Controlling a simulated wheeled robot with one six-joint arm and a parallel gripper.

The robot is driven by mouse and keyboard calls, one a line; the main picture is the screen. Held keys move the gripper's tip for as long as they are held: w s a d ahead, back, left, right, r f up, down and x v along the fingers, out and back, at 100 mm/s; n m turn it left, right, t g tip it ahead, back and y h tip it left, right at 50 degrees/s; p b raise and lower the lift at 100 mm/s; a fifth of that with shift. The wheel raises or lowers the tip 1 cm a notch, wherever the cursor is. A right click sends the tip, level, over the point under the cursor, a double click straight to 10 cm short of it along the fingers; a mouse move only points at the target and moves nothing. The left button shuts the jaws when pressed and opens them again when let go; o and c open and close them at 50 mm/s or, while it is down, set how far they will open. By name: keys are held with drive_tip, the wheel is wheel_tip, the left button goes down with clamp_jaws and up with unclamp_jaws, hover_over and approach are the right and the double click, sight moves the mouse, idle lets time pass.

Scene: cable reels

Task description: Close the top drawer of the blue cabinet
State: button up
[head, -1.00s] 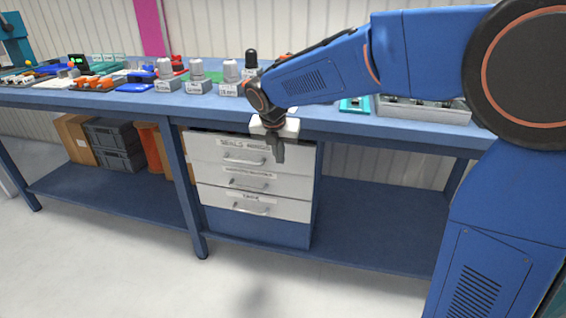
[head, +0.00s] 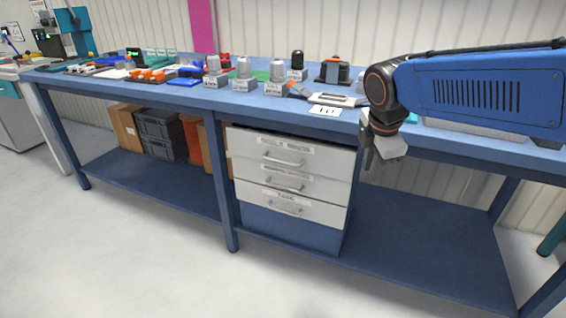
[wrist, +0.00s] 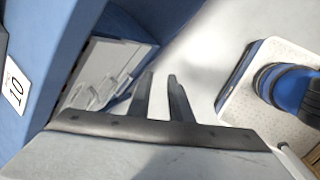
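The blue cabinet (head: 290,228) stands under the workbench, with three light grey drawers stacked in its front. The top drawer (head: 325,164) has a bar handle (head: 283,161) and a label above it. The drawer fronts (wrist: 105,65) also show in the wrist view, tilted, at upper left. My gripper (head: 367,158) hangs right of the cabinet, near the bench edge, apart from the drawers. Its two fingers (wrist: 161,75) show a narrow gap with nothing between them.
The blue workbench (head: 225,98) runs above the cabinet and carries lamps, small parts and a card marked 10 (head: 325,111). A bench leg (head: 222,185) stands left of the cabinet. Dark crates (head: 160,135) sit on the lower shelf (head: 415,235). The floor in front is clear.

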drive_tip(key=s+d+f+m+t, duration=0.1)
drive_tip(key=s+d+f+m, duration=0.2)
drive_tip(key=s+d+m, duration=0.35)
drive_tip(key=s+d+f+m+t, duration=0.1)
drive_tip(key=s+d+f+m, duration=0.25)
drive_tip(key=s+m, duration=0.5)
drive_tip(key=w+a+n+t+y, duration=0.25)
drive_tip(key=w+n+t, duration=0.3)
drive_tip(key=w, duration=1.65)
drive_tip(key=n+g+y, duration=0.2)
drive_tip(key=n+y, duration=0.9)
approach(285, 163)
drive_tip(key=shift+t+h, duration=0.25)
drive_tip(key=x, duration=1.1)
drive_tip(key=shift+a, duration=0.35)
drive_tip(key=shift+c, duration=0.6)
